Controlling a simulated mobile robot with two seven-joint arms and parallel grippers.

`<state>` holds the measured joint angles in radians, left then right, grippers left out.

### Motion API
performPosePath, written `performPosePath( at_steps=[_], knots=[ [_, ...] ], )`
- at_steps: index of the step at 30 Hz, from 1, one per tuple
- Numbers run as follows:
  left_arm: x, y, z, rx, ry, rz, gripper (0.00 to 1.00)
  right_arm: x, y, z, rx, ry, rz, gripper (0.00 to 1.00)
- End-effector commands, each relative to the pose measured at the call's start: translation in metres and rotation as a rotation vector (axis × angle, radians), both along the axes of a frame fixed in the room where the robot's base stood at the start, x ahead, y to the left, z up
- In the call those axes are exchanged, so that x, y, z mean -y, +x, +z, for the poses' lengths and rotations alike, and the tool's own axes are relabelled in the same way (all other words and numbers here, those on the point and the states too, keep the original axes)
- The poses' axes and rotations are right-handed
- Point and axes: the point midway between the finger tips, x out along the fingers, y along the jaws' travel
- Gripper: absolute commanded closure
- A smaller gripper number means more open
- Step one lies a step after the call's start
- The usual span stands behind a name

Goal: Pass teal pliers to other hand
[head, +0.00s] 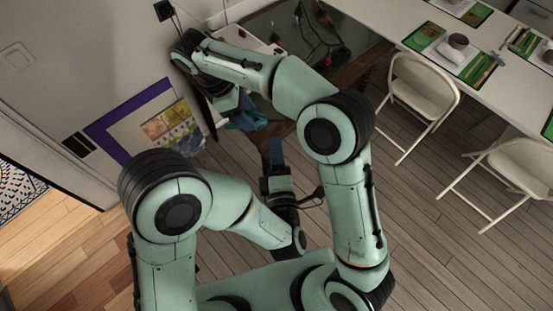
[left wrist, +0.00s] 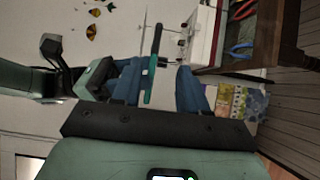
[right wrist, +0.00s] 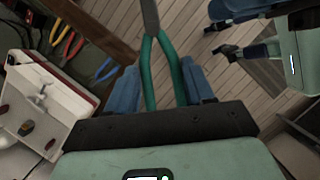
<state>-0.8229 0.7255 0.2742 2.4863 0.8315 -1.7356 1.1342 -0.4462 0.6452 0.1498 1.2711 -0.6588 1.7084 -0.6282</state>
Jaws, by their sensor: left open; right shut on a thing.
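The teal pliers (right wrist: 146,75) are in my right gripper (right wrist: 160,85), whose blue fingers are shut around the handles; the grey jaws point away from the palm. In the head view my right gripper (head: 248,118) is above my left gripper (head: 276,152), and the pliers are mostly hidden there. My left gripper is open and empty. In the left wrist view the pliers (left wrist: 148,85) appear between the fingers of my left gripper (left wrist: 157,88), apparently beyond them; contact cannot be told. In the right wrist view my left gripper (right wrist: 236,32) is at the upper right.
A workbench (head: 345,72) holds red and blue pliers (right wrist: 106,70) and a white and red box (right wrist: 55,95). White chairs (head: 420,90) and a white table (head: 505,70) are at the right. A purple-framed picture (head: 110,128) hangs on the wall. Wooden floor is open below.

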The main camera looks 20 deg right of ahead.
Motion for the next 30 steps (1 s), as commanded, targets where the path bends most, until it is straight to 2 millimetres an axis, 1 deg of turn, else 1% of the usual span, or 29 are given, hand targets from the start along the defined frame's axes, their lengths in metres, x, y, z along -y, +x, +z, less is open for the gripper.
performPosePath(
  at_steps=[1, 9, 12, 15, 21, 28, 29, 30],
  knots=[
    [0.000, 0.011, 0.000, 0.001, 0.000, 0.006, 0.57, 0.000, 0.000, 0.000, 0.000, 0.000, 0.000, 0.82],
    [0.010, 0.062, 0.000, 0.001, 0.001, 0.004, 0.57, 0.000, 0.000, 0.000, 0.000, 0.000, 0.000, 0.82],
    [0.013, 0.077, 0.000, 0.001, 0.002, 0.003, 0.57, 0.000, 0.000, 0.000, 0.000, 0.000, 0.000, 0.82],
    [0.016, 0.087, -0.001, -0.001, 0.001, 0.002, 0.57, 0.000, 0.000, 0.000, 0.000, 0.000, 0.000, 0.82],
    [0.018, 0.096, -0.001, 0.000, 0.003, 0.000, 0.57, 0.000, 0.000, 0.000, 0.000, 0.000, 0.000, 0.82],
    [0.018, 0.096, -0.001, -0.001, 0.004, 0.000, 0.57, 0.000, 0.000, 0.000, 0.000, 0.000, 0.000, 0.82],
    [0.018, 0.096, -0.001, 0.000, 0.003, 0.000, 0.64, 0.000, 0.000, 0.000, 0.000, 0.000, 0.000, 0.82],
    [0.018, 0.096, -0.001, 0.000, 0.003, 0.000, 0.77, 0.000, 0.000, 0.000, 0.000, 0.000, 0.000, 0.82]
  ],
)
